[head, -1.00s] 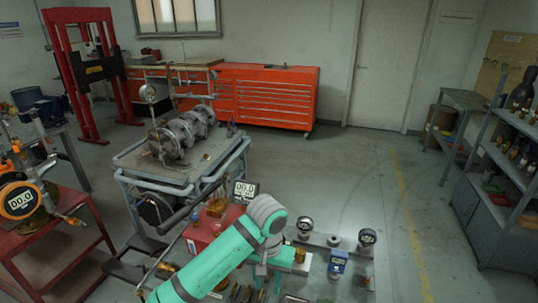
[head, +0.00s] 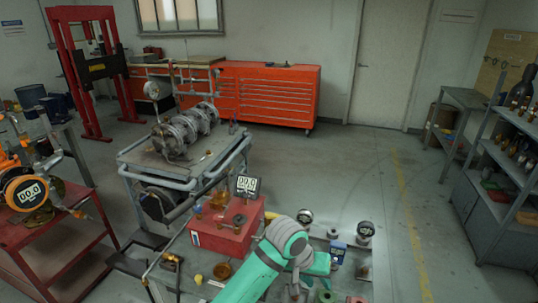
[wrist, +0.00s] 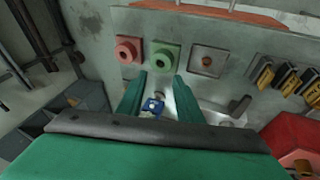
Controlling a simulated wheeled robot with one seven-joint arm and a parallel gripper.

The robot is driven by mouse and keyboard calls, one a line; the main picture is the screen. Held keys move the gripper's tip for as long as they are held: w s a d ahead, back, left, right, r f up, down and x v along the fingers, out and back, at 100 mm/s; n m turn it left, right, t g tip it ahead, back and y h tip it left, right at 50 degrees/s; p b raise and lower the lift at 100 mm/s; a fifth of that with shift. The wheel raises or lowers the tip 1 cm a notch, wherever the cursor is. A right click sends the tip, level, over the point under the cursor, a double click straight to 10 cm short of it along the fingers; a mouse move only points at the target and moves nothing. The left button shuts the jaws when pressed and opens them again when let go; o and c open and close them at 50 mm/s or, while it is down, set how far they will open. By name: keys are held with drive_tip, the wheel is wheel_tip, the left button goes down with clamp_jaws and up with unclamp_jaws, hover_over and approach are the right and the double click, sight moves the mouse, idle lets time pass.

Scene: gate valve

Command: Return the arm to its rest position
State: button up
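My gripper (wrist: 157,98) shows in the wrist view as two green fingers standing apart, with nothing held between them. A small blue object (wrist: 152,105) shows beyond the gap, and I cannot tell its distance. My green arm (head: 248,280) rises from the bottom edge of the head view to a grey joint (head: 286,236), then bends down to the right over the near bench.
The bench holds a red box (head: 228,228) with a display, gauges (head: 366,230) and a blue device (head: 338,252). A cart with a valve assembly (head: 185,132) stands behind.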

drive_tip(key=d+r+n+t+h, duration=0.2)
drive_tip(key=d+t+h, duration=0.3)
drive_tip(key=d, duration=0.8)
drive_tip(key=s+a+f+n+t+y, duration=0.1)
drive_tip(key=s+a+f+n+t, duration=0.1)
drive_tip(key=s, duration=0.1)
drive_tip(key=s+a+f+n+t, duration=0.2)
drive_tip(key=s+f+t, duration=0.1)
drive_tip(key=s+a+f+n+t+y, duration=0.1)
drive_tip(key=s+a+f+n+t, duration=0.1)
drive_tip(key=s+f+n, duration=0.1)
drive_tip(key=shift+a+y, duration=0.25)
drive_tip(key=shift+y, duration=0.05)
drive_tip(key=s+a+f+t+y, duration=0.1)
drive_tip(key=s+a+f+y, duration=0.2)
drive_tip(key=s+a, duration=0.55)
drive_tip(key=s+a+f+y, duration=0.25)
drive_tip(key=s+a, duration=0.35)
drive_tip(key=s, duration=0.6)
drive_tip(key=s+a+r+m+y, duration=0.1)
drive_tip(key=s+a+r+m, duration=0.3)
drive_tip(key=s+a, duration=0.2)
drive_tip(key=shift+s+r+m+t, duration=0.3)
drive_tip(key=shift+s+m, duration=0.1)
drive_tip(key=shift+s, duration=0.85)
drive_tip(key=shift+d+y, duration=0.15)
drive_tip(key=shift+y, duration=0.1)
